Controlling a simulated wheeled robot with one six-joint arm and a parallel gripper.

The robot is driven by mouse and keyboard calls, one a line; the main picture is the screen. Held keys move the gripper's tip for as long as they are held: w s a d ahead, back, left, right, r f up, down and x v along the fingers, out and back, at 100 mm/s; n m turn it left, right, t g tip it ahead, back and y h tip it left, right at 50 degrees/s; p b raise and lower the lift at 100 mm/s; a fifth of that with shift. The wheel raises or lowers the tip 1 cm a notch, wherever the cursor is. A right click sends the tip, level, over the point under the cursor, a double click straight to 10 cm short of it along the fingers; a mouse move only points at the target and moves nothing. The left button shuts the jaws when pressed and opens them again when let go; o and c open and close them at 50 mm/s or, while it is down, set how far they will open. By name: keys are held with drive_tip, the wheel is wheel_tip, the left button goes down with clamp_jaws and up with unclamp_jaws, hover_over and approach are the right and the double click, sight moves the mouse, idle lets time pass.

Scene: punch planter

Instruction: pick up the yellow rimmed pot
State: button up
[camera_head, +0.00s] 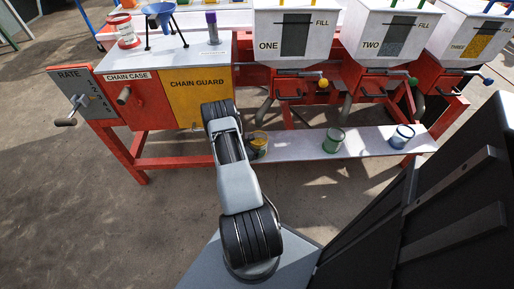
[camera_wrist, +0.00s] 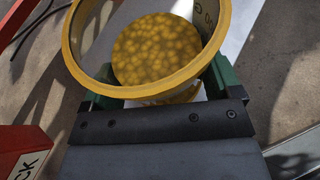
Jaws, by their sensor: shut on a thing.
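The yellow rimmed pot (camera_head: 258,140) stands at the left end of the white shelf in the head view, just right of my arm. In the wrist view the pot (camera_wrist: 84,66) fills the upper middle, tilted in the picture, with yellow grains inside. My gripper (camera_wrist: 160,92) is shut on the pot, with a green finger at each side below the rim. The fingertips are partly hidden behind the pot. I cannot tell whether the pot's base touches the shelf.
The white shelf (camera_head: 300,147) also bears a green rimmed pot (camera_head: 333,140) and a blue rimmed pot (camera_head: 402,136) to the right. Hoppers, including hopper ONE (camera_head: 270,45), and red framework stand behind it. The yellow chain guard (camera_head: 195,98) is close to my arm's left.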

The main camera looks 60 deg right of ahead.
sight(251, 144)
drive_tip(key=shift+r, duration=0.45)
wheel_tip(251, 144, up, 3)
drive_tip(key=shift+a+r+p, duration=0.1)
drive_tip(key=shift+p, duration=0.75)
drive_tip(key=w+a+p, duration=0.1)
drive_tip(key=w+a, duration=0.1)
drive_tip(key=a, duration=0.6)
drive_tip(key=w+a, duration=0.3)
drive_tip(key=a, duration=0.6)
drive_tip(key=shift+w+f+p, duration=0.25)
drive_tip(key=shift+f+p, duration=0.05)
drive_tip(key=shift+p, duration=0.05)
